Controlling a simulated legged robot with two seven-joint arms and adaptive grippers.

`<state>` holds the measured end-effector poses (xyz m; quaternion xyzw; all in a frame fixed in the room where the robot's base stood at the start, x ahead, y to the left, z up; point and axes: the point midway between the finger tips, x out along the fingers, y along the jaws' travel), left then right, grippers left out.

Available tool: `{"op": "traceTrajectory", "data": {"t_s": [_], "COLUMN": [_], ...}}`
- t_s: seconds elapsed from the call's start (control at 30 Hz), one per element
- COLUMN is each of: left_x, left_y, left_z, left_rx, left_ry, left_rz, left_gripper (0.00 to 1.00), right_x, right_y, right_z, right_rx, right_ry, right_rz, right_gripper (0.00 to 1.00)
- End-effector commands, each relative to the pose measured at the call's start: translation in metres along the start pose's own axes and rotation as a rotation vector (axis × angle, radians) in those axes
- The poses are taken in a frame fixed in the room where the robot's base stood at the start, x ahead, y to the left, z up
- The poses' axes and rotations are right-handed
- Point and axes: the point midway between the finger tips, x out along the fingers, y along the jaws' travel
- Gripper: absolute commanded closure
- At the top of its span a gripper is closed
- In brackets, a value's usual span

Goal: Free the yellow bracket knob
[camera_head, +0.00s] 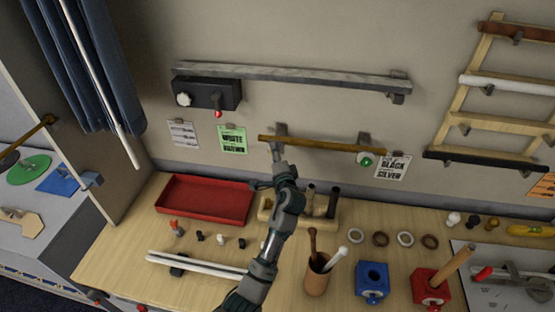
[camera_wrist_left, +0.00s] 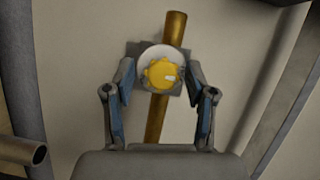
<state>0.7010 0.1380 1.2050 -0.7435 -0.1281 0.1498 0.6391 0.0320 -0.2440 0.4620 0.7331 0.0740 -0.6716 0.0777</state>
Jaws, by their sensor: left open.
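The yellow bracket knob (camera_wrist_left: 161,74) sits on a pale round disc on a grey bracket plate (camera_wrist_left: 133,50) in the left wrist view. A brass-brown rod (camera_wrist_left: 174,30) runs behind it, and shows in the head view as a rod on the wall (camera_head: 325,143). My left gripper (camera_head: 278,152) is at the rod's left bracket (camera_head: 280,129) and hides the knob in the head view. In the wrist view its open fingers (camera_wrist_left: 160,78) stand on either side of the knob. I cannot tell whether they touch it. My right gripper is not in view.
The rod's right bracket has a green knob (camera_head: 366,161). A grey rail (camera_head: 300,74) hangs above, with a black box (camera_head: 207,94) at its left. Below are a red tray (camera_head: 205,200), a brown cup (camera_head: 317,280), and blue (camera_head: 371,281) and red (camera_head: 425,290) blocks.

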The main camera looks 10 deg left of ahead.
Motion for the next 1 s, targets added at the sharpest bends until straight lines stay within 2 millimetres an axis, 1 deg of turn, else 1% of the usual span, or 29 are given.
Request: {"op": "traceTrajectory", "data": {"t_s": [0.07, 0.17, 0.4, 0.53, 0.6, 0.7, 1.0], "left_x": [-0.007, -0.024, -0.079, -0.1, -0.108, -0.115, -0.116], "left_y": [0.001, 0.002, 0.003, 0.003, 0.003, 0.003, 0.003], "left_z": [-0.001, -0.001, -0.002, -0.002, -0.002, -0.002, -0.001], "left_rx": [-0.001, -0.001, -0.001, 0.001, 0.0, 0.001, 0.001], "left_ry": [0.002, 0.001, 0.002, 0.001, 0.0, 0.0, -0.001], "left_rz": [0.0, 0.001, 0.003, 0.004, 0.003, 0.005, 0.004], "left_gripper": [0.44, 0.44, 0.44, 0.44, 0.44, 0.44, 0.44], "right_x": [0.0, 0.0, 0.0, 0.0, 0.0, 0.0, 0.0], "right_y": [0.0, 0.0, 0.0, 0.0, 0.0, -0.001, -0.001], "right_z": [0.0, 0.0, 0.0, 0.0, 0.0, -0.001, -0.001], "right_rx": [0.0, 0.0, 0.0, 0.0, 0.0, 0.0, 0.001], "right_ry": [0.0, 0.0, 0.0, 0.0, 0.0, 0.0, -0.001], "right_rz": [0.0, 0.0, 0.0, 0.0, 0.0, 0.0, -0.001], "right_gripper": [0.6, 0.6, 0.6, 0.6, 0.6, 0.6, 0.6]}}
